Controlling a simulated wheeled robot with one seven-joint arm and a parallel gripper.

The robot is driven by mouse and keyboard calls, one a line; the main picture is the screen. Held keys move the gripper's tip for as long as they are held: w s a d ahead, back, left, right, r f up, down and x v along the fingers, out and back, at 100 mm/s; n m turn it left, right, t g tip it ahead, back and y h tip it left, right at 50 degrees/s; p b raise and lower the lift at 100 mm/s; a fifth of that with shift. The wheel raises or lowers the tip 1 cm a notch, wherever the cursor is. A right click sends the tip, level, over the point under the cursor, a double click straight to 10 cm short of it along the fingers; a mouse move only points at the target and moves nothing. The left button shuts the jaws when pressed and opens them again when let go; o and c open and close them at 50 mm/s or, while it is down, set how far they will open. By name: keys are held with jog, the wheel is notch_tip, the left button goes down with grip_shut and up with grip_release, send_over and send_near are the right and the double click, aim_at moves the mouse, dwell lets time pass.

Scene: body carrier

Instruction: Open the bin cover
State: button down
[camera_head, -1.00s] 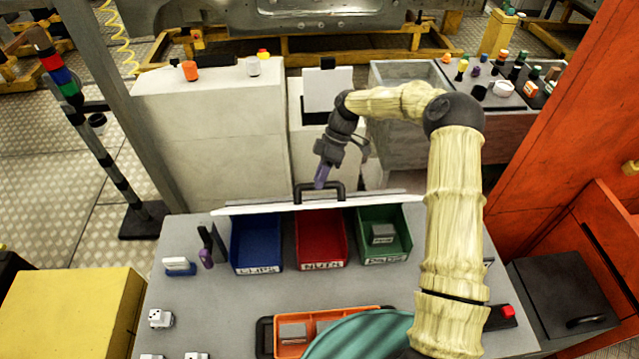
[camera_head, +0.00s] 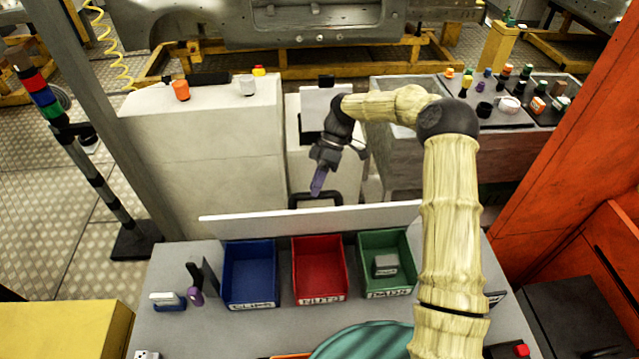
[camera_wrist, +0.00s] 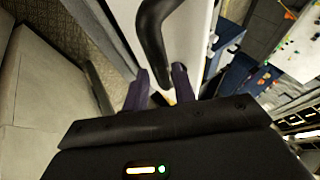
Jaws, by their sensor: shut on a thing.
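The bin cover (camera_head: 385,215) is a long white panel standing raised along the back edge of the bins. Its black handle (camera_head: 335,198) is on the far side, partly hidden behind the panel. My gripper (camera_head: 318,186) reaches down behind the cover at the handle. In the wrist view the dark handle (camera_wrist: 152,30) runs between the purple fingers of my gripper (camera_wrist: 160,88), which is shut on it. The blue bin (camera_head: 249,270), red bin (camera_head: 319,265) and green bin (camera_head: 400,245) lie uncovered; a grey block (camera_head: 385,266) sits in the green one.
A stapler-like item (camera_head: 167,300) and a purple-handled tool (camera_head: 195,290) lie left of the bins on the grey table (camera_head: 225,335). A pale cabinet (camera_head: 205,150) stands behind at left. An orange structure (camera_head: 560,150) stands at right.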

jog(key=f, duration=0.2)
jog(key=shift+s+d+f, duration=0.1)
jog(key=shift+d+f, duration=0.15)
jog(key=shift+f, duration=0.05)
jog(key=c, duration=1.2)
grip_release()
jog(key=shift+a+f, duration=0.1)
jog(key=shift+c, duration=0.2)
jog(key=o, duration=0.5)
jog(key=shift+w+f, duration=0.1)
jog(key=shift+w, duration=0.3)
jog(key=shift+s, duration=0.1)
jog(key=shift+c, duration=0.4)
jog(key=shift+w+r, duration=0.45)
jog(key=shift+r, duration=0.05)
jog(key=c, duration=0.4)
jog(key=b+v, duration=0.2)
jog(key=v, duration=0.9)
jog(key=shift+a+r+b, duration=0.1)
jog(key=shift+r+b, duration=0.2)
jog(key=shift+b, duration=0.1)
jog(key=shift+p+v, duration=1.35)
jog(key=shift+v, duration=1.45)
